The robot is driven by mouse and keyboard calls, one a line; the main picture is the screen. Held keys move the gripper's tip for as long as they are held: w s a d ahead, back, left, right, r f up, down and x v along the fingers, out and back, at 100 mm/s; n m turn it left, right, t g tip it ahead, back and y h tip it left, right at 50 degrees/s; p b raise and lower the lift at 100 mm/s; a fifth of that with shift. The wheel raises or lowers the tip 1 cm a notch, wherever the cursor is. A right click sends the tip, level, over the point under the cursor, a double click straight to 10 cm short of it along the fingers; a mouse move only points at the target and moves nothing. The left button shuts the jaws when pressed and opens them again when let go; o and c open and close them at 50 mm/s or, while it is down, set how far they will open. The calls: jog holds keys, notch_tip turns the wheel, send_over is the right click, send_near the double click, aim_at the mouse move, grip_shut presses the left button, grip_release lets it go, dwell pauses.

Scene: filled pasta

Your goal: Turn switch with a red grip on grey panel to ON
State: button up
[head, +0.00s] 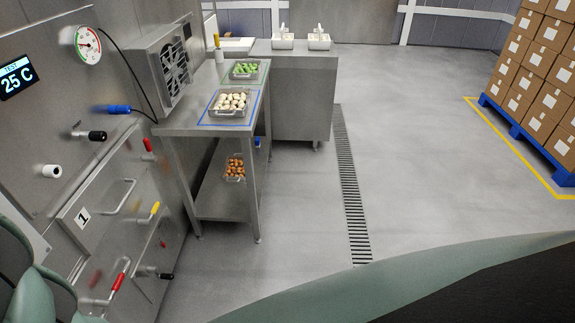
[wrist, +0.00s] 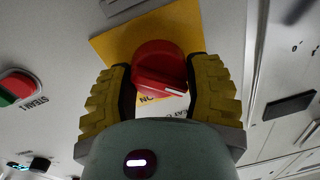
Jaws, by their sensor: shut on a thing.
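The red grip (wrist: 158,60) of the switch shows in the wrist view, in front of a yellow plate (wrist: 108,45) on the grey panel (wrist: 55,30). A white mark on the grip lies toward its right end. My gripper (wrist: 160,78) has its two yellow ribbed fingers on either side of the grip and is shut on it. Lettering below the grip is partly covered, so I cannot read which position the mark points to. Neither the switch nor my gripper can be made out in the head view.
A red and green button (wrist: 20,86) labelled STEAM sits left of the switch. In the head view, a grey wall at left carries a dial gauge (head: 88,45), a 25 C display (head: 17,77) and several handles. A steel table (head: 185,124) stands beyond; open floor lies right.

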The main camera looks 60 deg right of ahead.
jog(key=shift+c, duration=0.8)
jog(key=shift+f+b, duration=0.1)
jog(key=shift+b, duration=0.2)
jog(key=shift+w+d+f+m, duration=0.1)
jog(key=shift+m, duration=0.2)
jog(key=m+b, duration=0.1)
jog(key=b, duration=0.2)
jog(key=shift+d+f+m, duration=0.1)
jog(key=shift+f+m, duration=0.1)
jog(key=shift+m, duration=0.2)
jog(key=m+b, duration=0.5)
jog(key=b, duration=0.2)
jog(key=shift+f+m, duration=0.1)
jog(key=shift+m, duration=0.2)
jog(key=m+b, duration=0.4)
jog(key=m, duration=0.1)
jog(key=shift+m+t+b, duration=0.3)
jog(key=shift+t+b, duration=0.05)
jog(key=shift+t, duration=0.05)
jog(key=m+b, duration=0.2)
jog(key=m, duration=0.3)
jog(key=shift+h, duration=0.4)
jog(key=shift+b, duration=0.3)
